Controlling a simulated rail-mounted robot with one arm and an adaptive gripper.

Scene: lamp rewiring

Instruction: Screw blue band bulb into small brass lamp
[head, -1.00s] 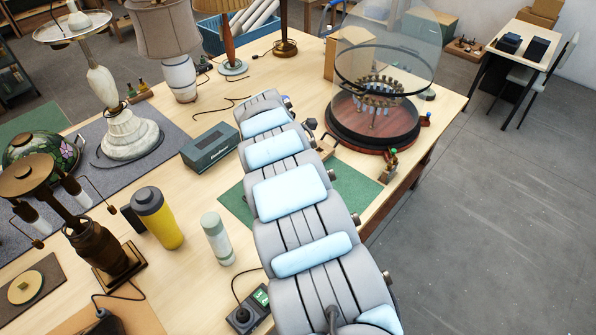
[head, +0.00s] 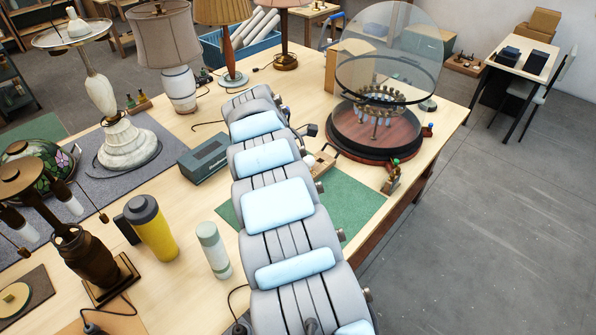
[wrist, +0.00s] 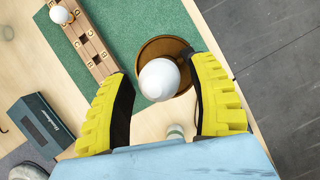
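A white round bulb (wrist: 160,80) sits between my fingertips in the wrist view, in front of a round brown-brass cup or shade (wrist: 183,48) that I take for the small brass lamp. My gripper (wrist: 162,85) has yellow ribbed fingers with dark pads, one on each side of the bulb. A narrow gap shows between each finger and the bulb, so the gripper looks open around it. The bulb's lower part and any blue band are hidden, and I cannot tell how its base sits. In the head view my arm hides the gripper and this lamp.
A wooden rack (wrist: 91,42) with another white bulb (wrist: 60,14) lies on the green mat (wrist: 140,25). A grey box (head: 203,152), yellow bottle (head: 152,230), pale bottle (head: 213,250) and dark bronze lamp (head: 88,262) stand left of my arm. A glass dome (head: 385,45) stands right.

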